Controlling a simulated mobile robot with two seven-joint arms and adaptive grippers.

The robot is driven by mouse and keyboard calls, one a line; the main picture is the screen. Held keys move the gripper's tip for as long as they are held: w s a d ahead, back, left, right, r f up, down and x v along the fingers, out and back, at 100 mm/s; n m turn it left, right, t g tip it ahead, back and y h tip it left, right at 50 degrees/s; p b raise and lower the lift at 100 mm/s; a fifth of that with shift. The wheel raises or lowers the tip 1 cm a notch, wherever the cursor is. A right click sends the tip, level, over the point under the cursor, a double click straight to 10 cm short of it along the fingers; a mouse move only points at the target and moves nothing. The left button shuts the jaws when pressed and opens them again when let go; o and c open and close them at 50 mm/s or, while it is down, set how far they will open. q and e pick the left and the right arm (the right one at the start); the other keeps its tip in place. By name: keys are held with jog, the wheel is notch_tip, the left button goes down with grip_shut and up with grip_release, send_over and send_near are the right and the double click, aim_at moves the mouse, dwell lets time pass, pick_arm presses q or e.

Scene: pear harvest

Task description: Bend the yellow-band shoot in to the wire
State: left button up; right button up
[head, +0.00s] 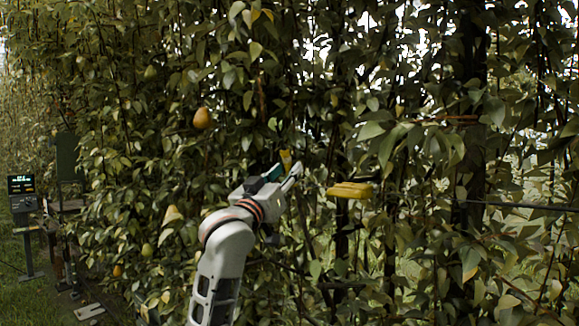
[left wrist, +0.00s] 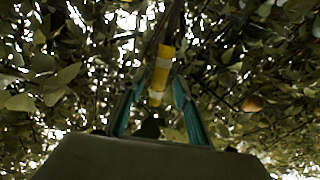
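The yellow band (head: 286,158) on a shoot shows at the tip of my left gripper (head: 284,172) in the head view. In the left wrist view the band (left wrist: 161,72) is a yellow sleeve with pale stripes, slightly tilted. Its lower end lies between the two teal fingers of my left gripper (left wrist: 157,85). The fingers stand apart, with a visible gap at the left; contact at the right cannot be told. The rest of the shoot is lost among leaves. A dark wire (head: 525,206) runs level at the right of the head view. My right gripper is not in view.
A yellow block-like object (head: 350,190) sits in the foliage right of my left gripper. Pears hang to the left, one (head: 203,118) above my arm; another pear (left wrist: 252,103) shows in the left wrist view. A display stand (head: 24,205) is at far left. Dense leaves surround the gripper.

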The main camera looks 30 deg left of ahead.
pick_arm(q)
jog(key=shift+x, duration=1)
jog(key=shift+w, duration=0.3)
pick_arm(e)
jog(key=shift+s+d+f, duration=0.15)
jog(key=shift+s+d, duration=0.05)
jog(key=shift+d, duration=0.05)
